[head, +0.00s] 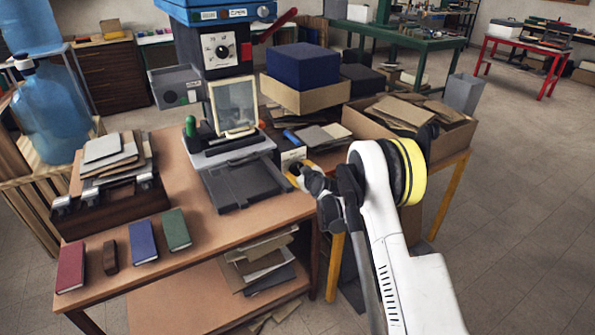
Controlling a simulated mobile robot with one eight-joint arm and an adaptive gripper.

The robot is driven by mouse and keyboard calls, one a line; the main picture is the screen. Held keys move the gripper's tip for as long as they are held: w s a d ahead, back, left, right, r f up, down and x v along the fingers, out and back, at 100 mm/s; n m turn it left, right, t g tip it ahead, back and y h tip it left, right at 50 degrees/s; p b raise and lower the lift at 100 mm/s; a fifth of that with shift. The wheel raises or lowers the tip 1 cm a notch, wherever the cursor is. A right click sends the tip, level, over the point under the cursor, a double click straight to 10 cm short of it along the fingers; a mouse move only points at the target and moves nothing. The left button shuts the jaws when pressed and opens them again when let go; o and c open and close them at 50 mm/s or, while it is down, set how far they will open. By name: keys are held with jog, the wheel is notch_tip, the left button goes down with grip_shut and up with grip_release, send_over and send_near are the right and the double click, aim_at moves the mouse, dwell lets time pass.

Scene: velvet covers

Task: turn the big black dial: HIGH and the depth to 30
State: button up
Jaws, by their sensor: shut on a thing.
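My gripper (301,174) is at the front of a small white-faced control box (292,155) at the right end of the grey-black press (238,170). It is shut on the big black dial (295,167) on that face. The fingers hide most of the dial, and its marks are too small to read. The press has an upright cream-framed panel (233,106), a green knob (190,127) and a dark bed in front. Behind it, a blue-topped machine (207,42) carries another black knob (221,51) on a white plate.
A red, a blue and a green cover (174,229) lie on the bench front left, with a brown block (110,257) among them. Stacked boards (112,160) stand behind. A cardboard box (445,137) of boards and a navy block (303,65) are right of the press.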

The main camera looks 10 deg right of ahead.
jog(key=m+g+y, duration=0.1)
jog(key=m+y, duration=0.1)
jog(key=m, duration=0.2)
jog(key=shift+d+y, duration=0.15)
jog(key=shift+y, duration=0.25)
jog(key=m+y, duration=0.2)
jog(key=m, duration=0.2)
jog(key=shift+y, duration=0.3)
dwell(0.3)
jog(key=o, duration=1.2)
jog(key=v, duration=1.2)
jog(key=shift+w+d, duration=0.15)
